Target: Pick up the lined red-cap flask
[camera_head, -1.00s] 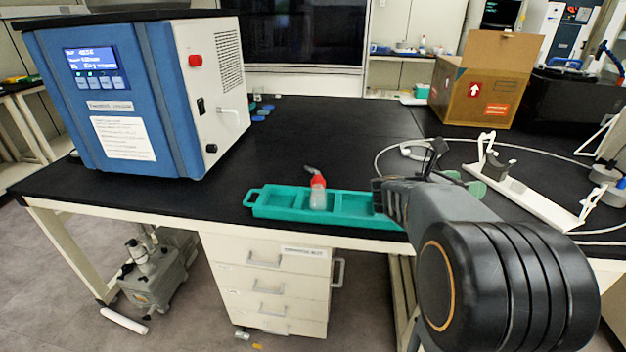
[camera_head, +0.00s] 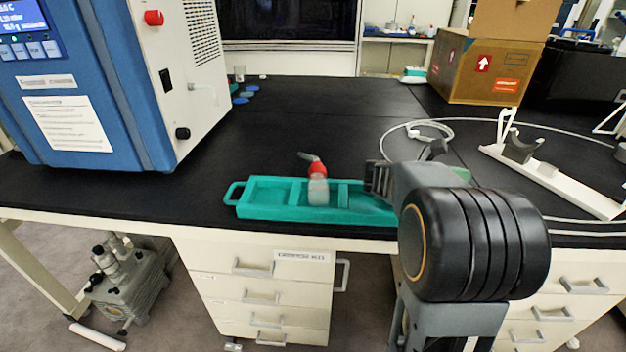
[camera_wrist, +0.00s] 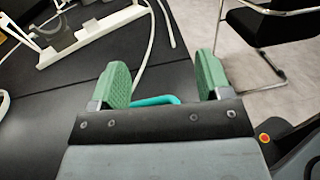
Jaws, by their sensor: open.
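The red-cap flask (camera_head: 318,186) stands upright in the teal tray (camera_head: 246,210) at the front of the black bench. Its body is clear or whitish, and a grey tube bends up to the left from its red cap. A line on it is too small to make out. My gripper (camera_wrist: 164,85) is open and empty, with its green fingers spread wide in the wrist view. A teal handle (camera_wrist: 155,100) shows between the fingers in the wrist view.
The blue and white freeze dryer (camera_head: 75,90) stands at the left. A white stand (camera_head: 560,185) and a looped white cable (camera_head: 400,127) lie at the right. A cardboard box (camera_head: 480,70) is at the back right. The bench behind the tray is clear.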

